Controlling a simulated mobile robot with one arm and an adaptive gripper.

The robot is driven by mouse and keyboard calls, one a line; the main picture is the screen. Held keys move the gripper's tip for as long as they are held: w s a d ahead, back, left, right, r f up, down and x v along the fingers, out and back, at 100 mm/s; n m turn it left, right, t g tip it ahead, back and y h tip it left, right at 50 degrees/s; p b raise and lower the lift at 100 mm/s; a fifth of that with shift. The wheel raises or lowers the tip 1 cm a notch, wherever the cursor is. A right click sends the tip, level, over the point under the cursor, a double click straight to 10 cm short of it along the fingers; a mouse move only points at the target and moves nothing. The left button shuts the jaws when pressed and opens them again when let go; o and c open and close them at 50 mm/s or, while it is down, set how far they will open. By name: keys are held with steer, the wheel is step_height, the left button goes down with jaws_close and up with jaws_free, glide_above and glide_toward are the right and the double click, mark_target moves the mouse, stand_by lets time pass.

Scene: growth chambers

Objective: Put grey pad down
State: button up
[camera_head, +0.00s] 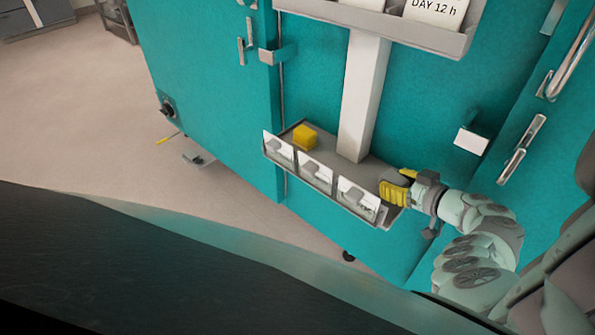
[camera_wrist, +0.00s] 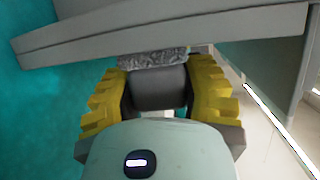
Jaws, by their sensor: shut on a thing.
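My gripper (camera_head: 396,190), with yellow fingers, is at the right end of a grey shelf tray (camera_head: 377,173). In the wrist view the gripper (camera_wrist: 158,82) is shut on the grey pad (camera_wrist: 160,88), a dark grey block with a rough, speckled face along its far edge. The pad lies between both fingers, close to the grey tray edge (camera_wrist: 215,32). I cannot tell whether it touches the tray. In the head view the pad is mostly hidden by the fingers.
A yellow block (camera_head: 305,137) sits at the tray's left end. Picture cards (camera_head: 316,173) line its front. A white post (camera_head: 362,100) rises behind to an upper shelf (camera_head: 400,34). Teal cabinet doors (camera_head: 225,90) with handles stand behind. The tray's middle looks clear.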

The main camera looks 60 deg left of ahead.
mark_target(382, 175)
steer(key=shift+s+a, duration=0.15)
steer(key=shift+a, duration=1.4)
steer(key=shift+a+f, duration=0.15)
steer(key=shift+a, duration=0.2)
steer(key=shift+f+b, duration=0.35)
steer(key=shift+f, duration=0.15)
steer(key=shift+d, duration=0.15)
steer(key=o, duration=1.1)
